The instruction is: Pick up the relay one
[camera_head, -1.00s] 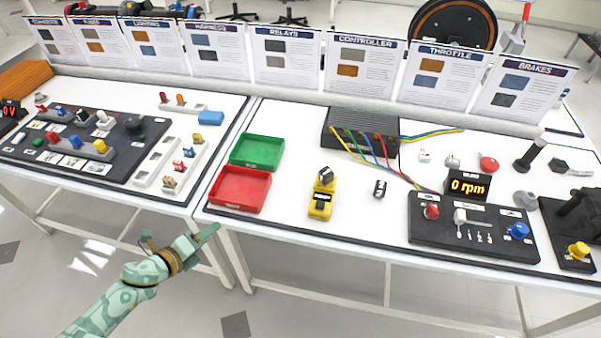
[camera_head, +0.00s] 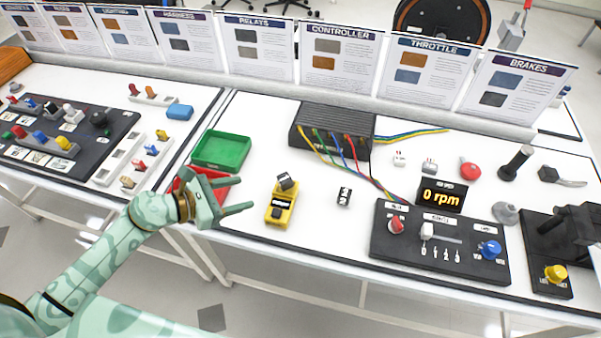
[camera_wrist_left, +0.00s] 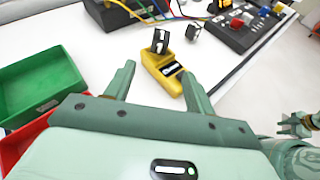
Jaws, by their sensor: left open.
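A small black relay (camera_head: 286,182) with white marks sits in the far end of a yellow tester (camera_head: 281,207). A second black relay (camera_head: 344,196) stands on the white table to the right. I cannot read for sure which is relay one. The second relay (camera_wrist_left: 193,31) is beyond. My right gripper (camera_wrist_left: 300,122) shows small at the right edge.
A green tray (camera_head: 221,150) stands behind the red tray (camera_head: 180,186), which my left gripper partly covers. A black controller box (camera_head: 330,128) with coloured wires stands behind the relays. A black control panel (camera_head: 440,255) is at right. The table around the tester is clear.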

